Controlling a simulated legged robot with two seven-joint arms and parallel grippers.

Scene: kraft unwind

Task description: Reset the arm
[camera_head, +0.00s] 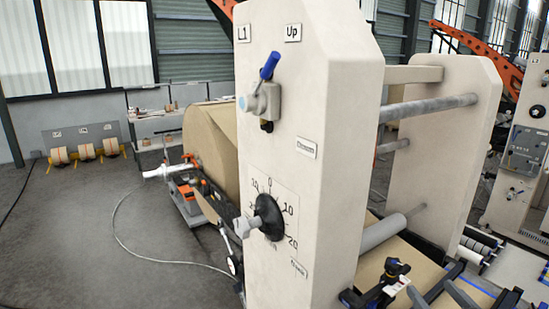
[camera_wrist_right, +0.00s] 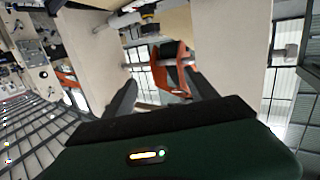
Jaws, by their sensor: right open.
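In the head view a cream machine side plate (camera_head: 330,120) fills the middle. A lever with a blue handle (camera_head: 269,66) sits high on it, between the labels "L1" and "Up", its handle tilted up and slightly right. A black round knob (camera_head: 270,218) with a numbered dial is lower down. My right gripper (camera_head: 437,289) seems to be at the bottom right edge, partly cut off. In the right wrist view its two dark fingers (camera_wrist_right: 163,92) stand apart, with nothing held between them. An orange part (camera_wrist_right: 170,68) shows beyond them. My left gripper is not in view.
A large brown paper roll (camera_head: 211,137) is behind the plate. Metal rollers (camera_head: 432,108) run to a second side plate (camera_head: 447,150).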

